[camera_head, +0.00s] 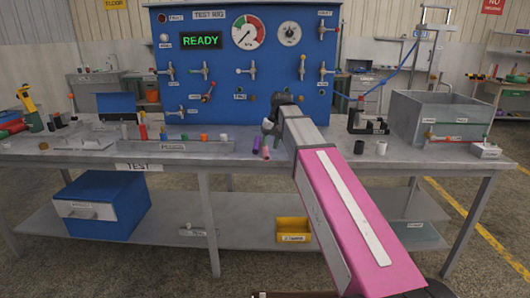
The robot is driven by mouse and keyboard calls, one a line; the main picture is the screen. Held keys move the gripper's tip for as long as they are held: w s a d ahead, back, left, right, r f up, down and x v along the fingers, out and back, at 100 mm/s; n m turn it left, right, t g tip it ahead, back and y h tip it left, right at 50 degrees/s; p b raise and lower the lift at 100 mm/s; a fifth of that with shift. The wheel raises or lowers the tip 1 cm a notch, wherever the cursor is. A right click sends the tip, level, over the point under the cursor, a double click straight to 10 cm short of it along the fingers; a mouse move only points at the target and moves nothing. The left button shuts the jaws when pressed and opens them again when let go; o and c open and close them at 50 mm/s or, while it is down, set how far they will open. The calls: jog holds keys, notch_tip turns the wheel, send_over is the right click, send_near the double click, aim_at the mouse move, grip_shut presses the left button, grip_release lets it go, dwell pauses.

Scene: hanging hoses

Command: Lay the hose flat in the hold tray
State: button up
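My arm reaches forward from the lower right, and its dark end with my gripper (270,125) is in front of the blue test panel, above the bench. The fingers are too small and too hidden by the arm to tell open from shut. A thin blue hose (395,72) hangs in a curve at the right, from a stand towards the panel's side. A purple piece (256,143) and a pink piece (265,153) show just below my gripper. A shallow labelled tray (205,147) lies on the bench left of them; its label is too small to read, so I cannot tell whether it is the hold tray.
The blue panel (215,75) with valves, gauges and a READY display stands at the bench's back. A grey open bin (455,112) stands at the right end. Small coloured parts and tools crowd the left. A blue box (120,200) and yellow bin (291,228) sit below.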

aim_at(267, 153)
jog(key=x, duration=0.5)
jog(key=shift+w+a, duration=0.1)
jog(key=c, duration=0.6)
jog(key=shift+r, duration=0.2)
jog(key=shift+c, duration=0.2)
